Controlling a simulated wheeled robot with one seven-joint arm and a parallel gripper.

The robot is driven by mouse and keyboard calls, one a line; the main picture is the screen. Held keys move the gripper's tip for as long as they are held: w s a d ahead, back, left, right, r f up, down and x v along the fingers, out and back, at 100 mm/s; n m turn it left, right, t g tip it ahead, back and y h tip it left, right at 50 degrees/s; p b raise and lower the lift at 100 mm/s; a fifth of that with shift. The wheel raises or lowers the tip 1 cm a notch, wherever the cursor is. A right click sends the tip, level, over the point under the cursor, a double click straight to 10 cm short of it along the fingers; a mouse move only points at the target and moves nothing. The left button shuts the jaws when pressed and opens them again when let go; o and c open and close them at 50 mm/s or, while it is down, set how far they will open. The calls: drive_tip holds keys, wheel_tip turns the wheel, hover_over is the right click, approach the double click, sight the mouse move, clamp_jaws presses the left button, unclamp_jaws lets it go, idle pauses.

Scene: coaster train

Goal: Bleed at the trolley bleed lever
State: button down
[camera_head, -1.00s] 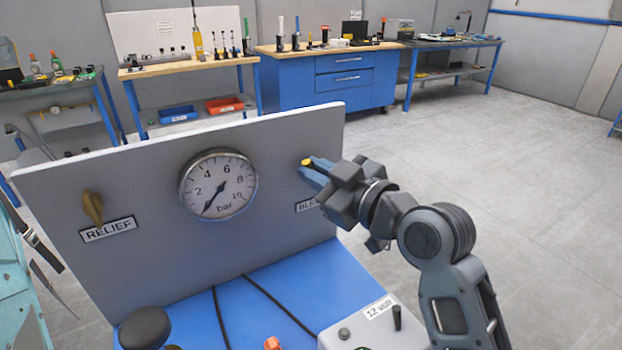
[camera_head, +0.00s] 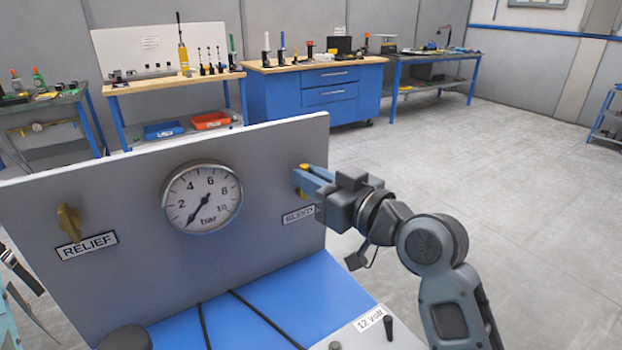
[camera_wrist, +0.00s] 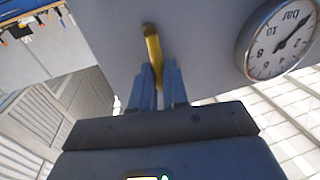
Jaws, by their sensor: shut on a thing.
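The yellow bleed lever (camera_head: 301,181) is on the right end of the grey upright panel (camera_head: 120,192), above the BLEED label (camera_head: 299,215). My gripper (camera_head: 308,180) is shut on the lever, with its blue fingers covering part of it. In the wrist view the lever (camera_wrist: 152,45) runs down between the two fingertips of my gripper (camera_wrist: 158,82). The pressure gauge (camera_head: 203,197) is at the panel's middle, its needle pointing to the lower left, near the low end of the scale.
A brass relief lever (camera_head: 69,222) sits on the panel's left, above the RELIEF label (camera_head: 89,246). Black hoses (camera_head: 262,318) cross the blue trolley top (camera_head: 283,283). Workbenches stand along the back wall. The floor (camera_head: 520,200) on the right is clear.

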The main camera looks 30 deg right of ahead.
drive_tip(key=c, duration=1.1)
unclamp_jaws()
drive_tip(key=shift+s, duration=0.1)
drive_tip(key=s, duration=0.2)
drive_tip(key=s+d+b, duration=0.1)
drive_tip(key=s, duration=0.4)
drive_tip(key=shift+s+d+b, duration=0.2)
drive_tip(key=shift+d+b, duration=0.1)
drive_tip(key=shift+b, duration=0.05)
